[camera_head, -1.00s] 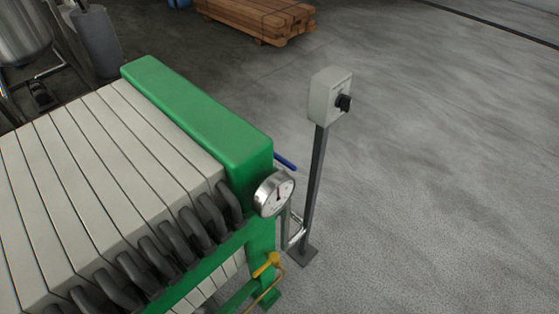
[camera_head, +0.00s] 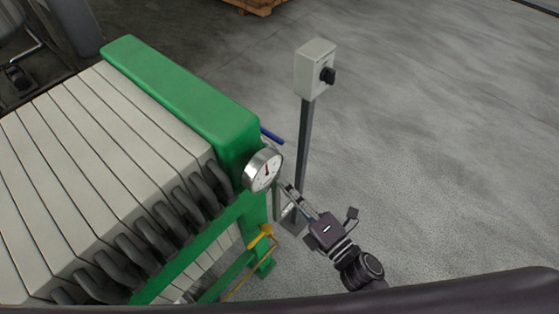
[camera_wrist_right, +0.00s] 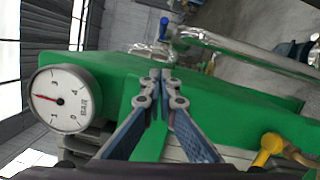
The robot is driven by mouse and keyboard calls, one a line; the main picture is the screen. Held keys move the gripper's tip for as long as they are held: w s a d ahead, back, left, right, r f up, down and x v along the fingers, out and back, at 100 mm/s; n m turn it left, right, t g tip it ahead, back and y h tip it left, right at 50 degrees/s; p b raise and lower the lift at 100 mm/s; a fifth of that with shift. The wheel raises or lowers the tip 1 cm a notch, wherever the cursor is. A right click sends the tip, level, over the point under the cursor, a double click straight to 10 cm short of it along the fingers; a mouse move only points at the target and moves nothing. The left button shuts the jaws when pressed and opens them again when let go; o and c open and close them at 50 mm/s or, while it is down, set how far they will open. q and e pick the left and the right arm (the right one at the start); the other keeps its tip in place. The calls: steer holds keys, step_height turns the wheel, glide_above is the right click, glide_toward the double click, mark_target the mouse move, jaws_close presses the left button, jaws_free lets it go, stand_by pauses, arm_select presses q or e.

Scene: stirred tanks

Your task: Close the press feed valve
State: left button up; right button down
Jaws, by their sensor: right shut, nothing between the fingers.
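The green and white filter press (camera_head: 185,95) fills the left of the head view. A blue lever handle (camera_head: 272,135) sticks out behind its green end plate; the wrist view shows a blue handle (camera_wrist_right: 165,28) beside a metal pipe (camera_wrist_right: 250,52). A yellow handle (camera_head: 262,236) sits lower on the press front, also in the wrist view (camera_wrist_right: 268,150). I cannot tell for certain which handle is the press feed valve. My right gripper (camera_head: 284,187) is beside the gauge, its fingertips (camera_wrist_right: 161,76) shut and empty, apart from both handles. My left gripper is not in view.
A round pressure gauge (camera_head: 263,171) is mounted at the press corner, close to my right gripper. A grey switch box (camera_head: 316,70) stands on a post (camera_head: 304,145) behind it. Open concrete floor lies to the right. A wooden pallet stack (camera_head: 255,5) is far back.

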mark_target(266, 133)
steer(key=w+a+r+p, duration=0.1)
steer(key=w+a+p, duration=0.1)
steer(key=w, duration=0.9)
steer(key=shift+a+p, duration=0.2)
steer(key=shift+p, duration=0.35)
steer(key=shift+d, duration=0.2)
